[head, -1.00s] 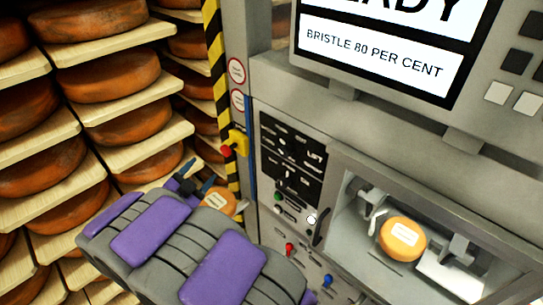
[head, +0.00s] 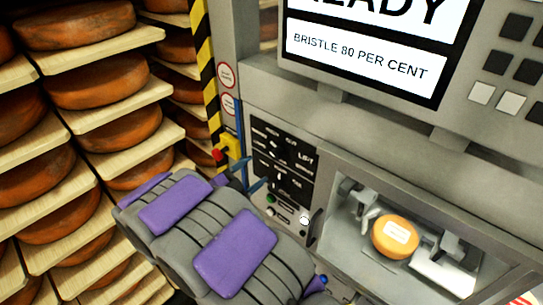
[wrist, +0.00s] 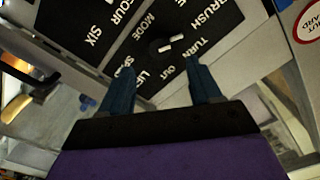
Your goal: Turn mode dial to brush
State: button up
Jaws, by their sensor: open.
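The mode dial (wrist: 165,45) is a dark round knob with pale marks on a black panel in the wrist view. Lettering around it includes MODE, TURN, OUT and a partly cut-off word that reads like BRUSH. The pale marks lie on the side toward TURN and OUT. My gripper (wrist: 162,88) is open and empty, its two blue fingers pointing at the panel on either side below the dial; I see no contact. In the head view my gripper (head: 249,178) is just left of the black control panel (head: 281,160); its lettering is small there.
A cheese wheel (head: 395,237) sits in the machine's open bay, right of the panel. A dark handle (head: 316,224) and buttons lie below the panel. A yellow switch box (head: 231,146) is just left of it. Shelves of cheese wheels (head: 95,80) fill the left.

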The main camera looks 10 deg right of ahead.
aim_at(273, 157)
jog(key=p+x, duration=0.1)
jog(key=x, duration=0.7)
jog(key=shift+w+d, duration=0.2)
jog(key=shift+d, duration=0.05)
jog(key=c, duration=1)
